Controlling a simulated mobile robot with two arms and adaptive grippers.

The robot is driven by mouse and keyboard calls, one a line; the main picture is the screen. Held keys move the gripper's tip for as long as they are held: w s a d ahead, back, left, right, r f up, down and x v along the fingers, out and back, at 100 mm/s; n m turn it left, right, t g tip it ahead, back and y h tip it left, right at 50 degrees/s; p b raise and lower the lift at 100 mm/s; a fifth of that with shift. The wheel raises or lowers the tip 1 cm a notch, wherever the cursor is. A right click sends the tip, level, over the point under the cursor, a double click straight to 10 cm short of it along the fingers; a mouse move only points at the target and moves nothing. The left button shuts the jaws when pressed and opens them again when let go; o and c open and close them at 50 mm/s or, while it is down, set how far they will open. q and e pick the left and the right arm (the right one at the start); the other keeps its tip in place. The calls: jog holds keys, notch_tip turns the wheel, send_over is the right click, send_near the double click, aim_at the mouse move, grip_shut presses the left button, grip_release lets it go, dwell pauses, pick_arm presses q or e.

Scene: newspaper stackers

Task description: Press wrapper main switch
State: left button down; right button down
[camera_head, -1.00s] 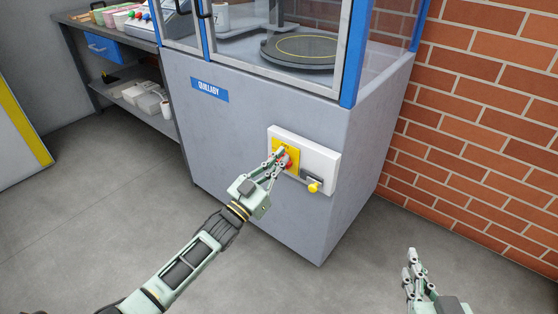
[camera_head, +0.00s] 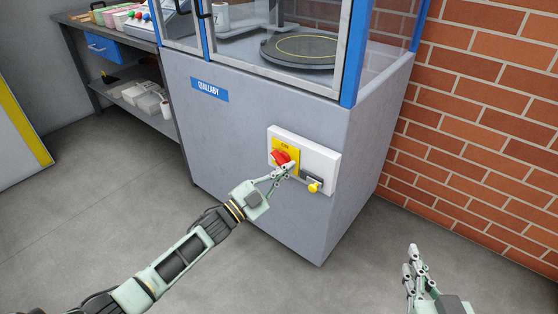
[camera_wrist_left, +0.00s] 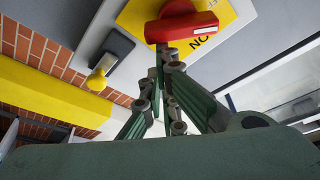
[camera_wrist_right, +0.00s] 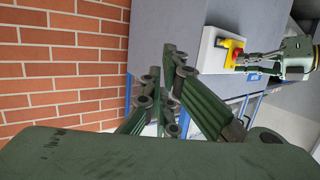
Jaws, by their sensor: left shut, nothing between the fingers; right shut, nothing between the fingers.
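The wrapper main switch is a red rotary knob (camera_head: 281,158) on a yellow plate (camera_head: 289,146), set in a white box on the front of the grey wrapper cabinet (camera_head: 240,130). In the left wrist view the red knob (camera_wrist_left: 181,24) is large, just beyond my fingertips. My left gripper (camera_head: 291,169) is shut and empty, its tips at the lower right of the knob; I cannot tell whether they touch it. The right wrist view also shows the switch (camera_wrist_right: 235,54). My right gripper (camera_head: 412,252) is shut and empty, low at the right, away from the cabinet.
A brick wall (camera_head: 480,120) stands to the right. A workbench (camera_head: 75,25) with a shelf stands at the left. The floor (camera_head: 110,210) before the cabinet is clear.

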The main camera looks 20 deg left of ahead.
pick_arm(q)
notch_tip(320, 180, down, 3)
jog(key=m+g, duration=0.1)
jog(key=m, duration=0.3)
jog(key=m+g, duration=0.2)
jog(key=m, duration=0.3)
jog(key=shift+a+p, duration=0.1)
jog(key=shift+p, duration=0.25)
jog(key=shift+w+a+f+m+g, duration=0.1)
jog(key=shift+a+f+m+g, duration=0.15)
jog(key=shift+m, duration=0.35)
jog(key=shift+f+m+g, duration=0.15)
jog(key=shift+f+m, duration=0.15)
jog(key=shift+m, duration=0.3)
pick_arm(e)
notch_tip(320, 180, down, 5)
jog(key=s+d+g+h, duration=0.1)
jog(key=s+g, duration=0.1)
jog(key=g, duration=0.1)
jog(key=shift+s+d, duration=0.2)
jog(key=shift+s, duration=0.15)
jog(key=shift+f, duration=0.1)
jog(key=shift+w, duration=0.1)
pick_arm(q)
jog(key=shift+d, duration=0.15)
